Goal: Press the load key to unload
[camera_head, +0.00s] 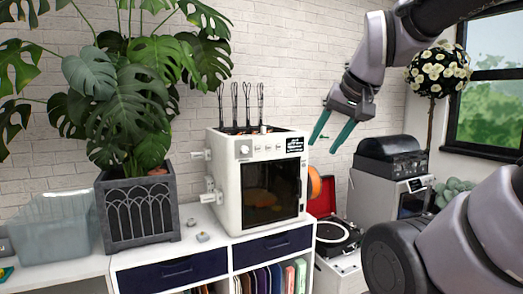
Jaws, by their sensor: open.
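A white box-shaped machine (228,190), which looks like a 3D printer, stands on the cabinet in the middle of the view. Its upper front panel has a round knob (244,150), a row of small keys (268,147) and a small dark display (294,145). The labels are too small to read, so I cannot tell which key is the load key. My gripper (322,148) is open and empty, with its teal fingers pointing down. In the picture it is to the right of the panel, apart from the machine.
A dark planter (140,209) with a large leafy plant and a clear bin (55,232) stand to the left on the white cabinet (205,245). Several thin black rods (247,100) rise from the machine's top. A record player (330,236) and another appliance (390,158) are at the right.

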